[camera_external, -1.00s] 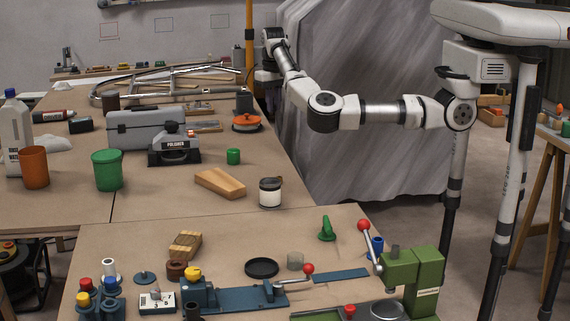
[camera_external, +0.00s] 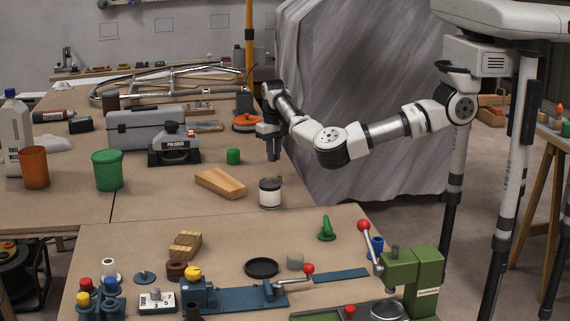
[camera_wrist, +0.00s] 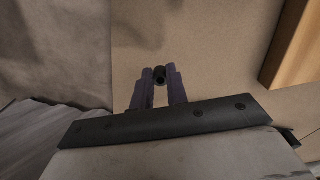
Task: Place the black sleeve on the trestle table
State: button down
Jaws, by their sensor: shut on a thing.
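My gripper (camera_external: 272,157) hangs pointing down over the right edge of the large workbench (camera_external: 150,200), between the green cup and the grey sheeting. In the wrist view its two fingers (camera_wrist: 159,78) are shut on a small black sleeve (camera_wrist: 159,73), which shows as a dark round end between the fingertips. The sleeve cannot be made out in the outside view. Bare bench surface lies below it, apart from it. A table on wooden trestle legs (camera_external: 556,140) stands at the right edge, only partly in view.
Grey sheeting (camera_external: 340,150) hangs behind my arm. A front bench holds a green press (camera_external: 412,272).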

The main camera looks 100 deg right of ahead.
jog(key=shift+f, duration=1.65)
jog(key=shift+f, duration=0.1)
jog(key=c, duration=1.4)
grip_release()
notch_tip(320, 180, up, 12)
jog(key=shift+r+b, duration=0.15)
jog(key=shift+b, duration=0.95)
